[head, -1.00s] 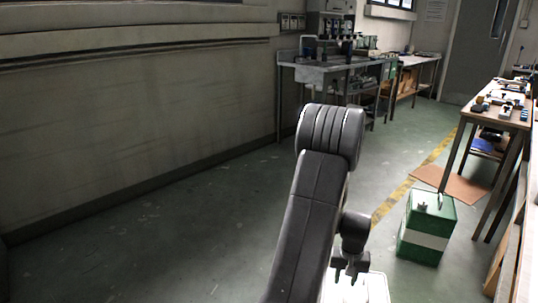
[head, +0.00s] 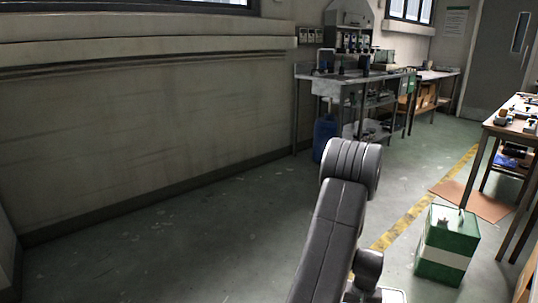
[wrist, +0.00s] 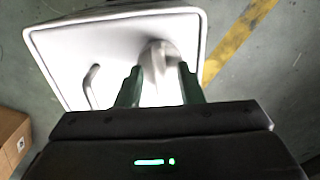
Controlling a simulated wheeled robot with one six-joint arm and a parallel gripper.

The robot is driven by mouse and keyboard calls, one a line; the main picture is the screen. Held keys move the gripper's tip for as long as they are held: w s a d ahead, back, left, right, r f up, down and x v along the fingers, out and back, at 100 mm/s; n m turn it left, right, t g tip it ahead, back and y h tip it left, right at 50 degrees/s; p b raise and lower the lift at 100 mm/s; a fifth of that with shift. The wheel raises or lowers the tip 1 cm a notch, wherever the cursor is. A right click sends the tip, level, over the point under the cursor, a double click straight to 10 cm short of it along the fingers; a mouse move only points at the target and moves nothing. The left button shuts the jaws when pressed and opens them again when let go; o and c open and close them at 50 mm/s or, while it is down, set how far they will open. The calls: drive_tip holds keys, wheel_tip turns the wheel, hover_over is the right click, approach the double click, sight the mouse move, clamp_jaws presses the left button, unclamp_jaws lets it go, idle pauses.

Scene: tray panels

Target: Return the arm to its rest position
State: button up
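My arm (head: 330,235) is folded, with its elbow up in the lower middle of the head view and the wrist hanging beside it on the right. My gripper (wrist: 159,72) points down in the wrist view, its two dark green fingers apart. A pale rounded shape shows between and beyond the fingers; I see no loose object clearly held. Below the gripper is a pale, flat, round-cornered surface, probably the top of my own base. In the head view the fingers are mostly cut off by the bottom edge.
A green and white box (head: 447,246) stands on the floor to the right. A workbench (head: 515,127) with small parts is at the right edge; another bench (head: 345,84) stands at the back. A cardboard box (wrist: 12,140) shows in the wrist view. Floor at left is clear.

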wheel_tip(320, 180, up, 14)
drive_tip(key=p, duration=0.5)
wheel_tip(320, 180, down, 14)
drive_tip(key=b, duration=0.5)
drive_tip(key=shift+f, duration=0.1)
drive_tip(key=n, duration=0.4)
drive_tip(key=shift+b, duration=0.35)
drive_tip(key=n, duration=0.3)
drive_tip(key=shift+n+b, duration=0.4)
wheel_tip(320, 180, up, 14)
drive_tip(key=p, duration=0.5)
